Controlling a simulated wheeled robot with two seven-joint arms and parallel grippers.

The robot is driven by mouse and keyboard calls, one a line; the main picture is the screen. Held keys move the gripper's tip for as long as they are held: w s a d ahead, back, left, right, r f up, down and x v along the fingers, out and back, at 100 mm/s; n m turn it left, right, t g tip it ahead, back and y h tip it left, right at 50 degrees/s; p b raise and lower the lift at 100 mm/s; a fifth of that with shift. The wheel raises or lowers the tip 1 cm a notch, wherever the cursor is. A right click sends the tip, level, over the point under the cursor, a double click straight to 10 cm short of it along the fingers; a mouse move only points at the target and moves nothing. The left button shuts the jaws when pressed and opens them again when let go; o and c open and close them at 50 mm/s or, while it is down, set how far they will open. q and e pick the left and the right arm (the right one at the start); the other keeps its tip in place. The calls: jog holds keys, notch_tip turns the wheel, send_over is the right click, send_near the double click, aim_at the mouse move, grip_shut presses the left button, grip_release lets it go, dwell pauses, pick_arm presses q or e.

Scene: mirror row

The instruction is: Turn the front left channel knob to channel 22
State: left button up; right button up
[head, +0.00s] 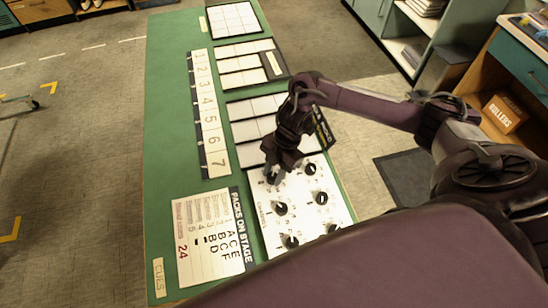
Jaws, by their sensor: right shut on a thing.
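A white panel (305,215) with several black knobs lies on the green table. My right gripper (272,179) points down at the panel's far left corner, shut on the knob there. That knob is mostly hidden by the fingers, so its pointer and setting cannot be read. Uncovered knobs include one to the right (310,169), one nearer me (281,208) and one at the panel's near left (291,242). The numbers around the knobs are too small to read. My left gripper is not in view.
The long green table (170,110) holds a strip numbered 1 to 7 (208,112), several white tile panels (232,20) and a "PACKS ON STAGE" sheet (208,240) left of the knobs. A shelf with a "ROLLERS" box (504,113) stands at right.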

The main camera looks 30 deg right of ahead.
jog(key=shift+w+n+g+h+b, duration=0.1)
jog(key=shift+n+g+h+b, duration=0.4)
jog(key=shift+n, duration=1.3)
jog(key=o, duration=1)
jog(key=shift+c, duration=0.2)
jog(key=v, duration=0.7)
jog(key=shift+w+d+r+p, duration=0.25)
jog(key=shift+r+p, duration=0.05)
jog(key=shift+p, duration=0.15)
jog(key=shift+g, duration=0.3)
